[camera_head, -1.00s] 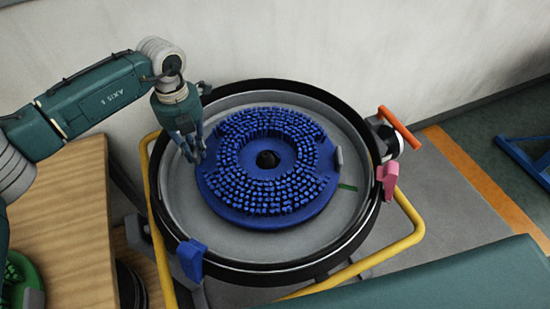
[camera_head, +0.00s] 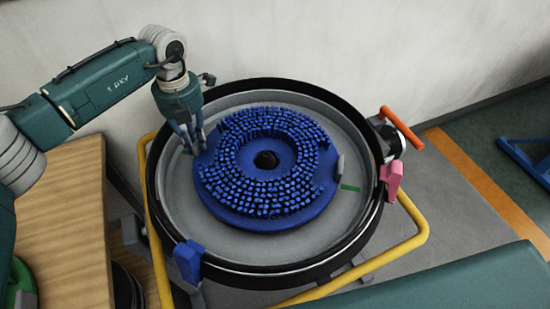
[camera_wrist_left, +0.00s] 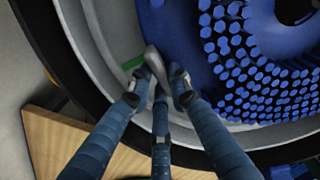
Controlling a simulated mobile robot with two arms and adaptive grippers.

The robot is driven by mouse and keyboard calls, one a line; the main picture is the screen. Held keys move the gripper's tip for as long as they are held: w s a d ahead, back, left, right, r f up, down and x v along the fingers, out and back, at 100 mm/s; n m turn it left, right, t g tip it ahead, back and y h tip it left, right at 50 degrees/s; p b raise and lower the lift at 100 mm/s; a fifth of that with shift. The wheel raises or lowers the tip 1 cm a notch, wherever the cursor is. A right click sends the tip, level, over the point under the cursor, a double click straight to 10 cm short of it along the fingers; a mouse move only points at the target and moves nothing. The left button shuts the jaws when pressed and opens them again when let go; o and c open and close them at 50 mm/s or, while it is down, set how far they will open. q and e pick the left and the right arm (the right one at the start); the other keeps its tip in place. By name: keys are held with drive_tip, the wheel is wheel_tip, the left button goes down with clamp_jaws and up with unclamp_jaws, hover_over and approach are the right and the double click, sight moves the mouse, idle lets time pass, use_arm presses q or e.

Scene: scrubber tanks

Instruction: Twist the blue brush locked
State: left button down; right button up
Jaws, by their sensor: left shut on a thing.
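The blue brush (camera_head: 267,160), a round disc with bristles up and a dark centre hole, lies in the round grey tank (camera_head: 225,220). A grey tab (camera_head: 341,165) sits on its right rim, a little above a green mark (camera_head: 350,188) on the tank floor. My left gripper (camera_head: 195,149) reaches down at the brush's left rim. In the left wrist view, my left gripper (camera_wrist_left: 158,77) is shut on another grey tab (camera_wrist_left: 155,62) of the brush, close beside a green mark (camera_wrist_left: 133,62). The fingers partly hide this tab. My right gripper is not in view.
An orange handle (camera_head: 402,127), a pink clamp (camera_head: 391,179) and a blue clamp (camera_head: 189,260) sit on the tank's outer edge. A yellow rail (camera_head: 408,243) runs around it. A wooden surface (camera_head: 75,220) stands left, and a wall rises behind.

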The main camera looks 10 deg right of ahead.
use_arm(q)
drive_tip(key=shift+w+d+r, duration=0.1)
drive_tip(key=shift+w+d, duration=0.05)
drive_tip(key=shift+d, duration=0.1)
drive_tip(key=c, duration=1.5)
unclamp_jaws()
drive_tip(key=shift+d, duration=0.15)
drive_tip(key=shift+c, duration=0.2)
drive_tip(key=shift+a+f, duration=0.2)
drive_tip(key=shift+f, duration=0.05)
wheel_tip(320, 180, up, 12)
drive_tip(key=shift+d+r, duration=0.15)
drive_tip(key=shift+r, duration=0.1)
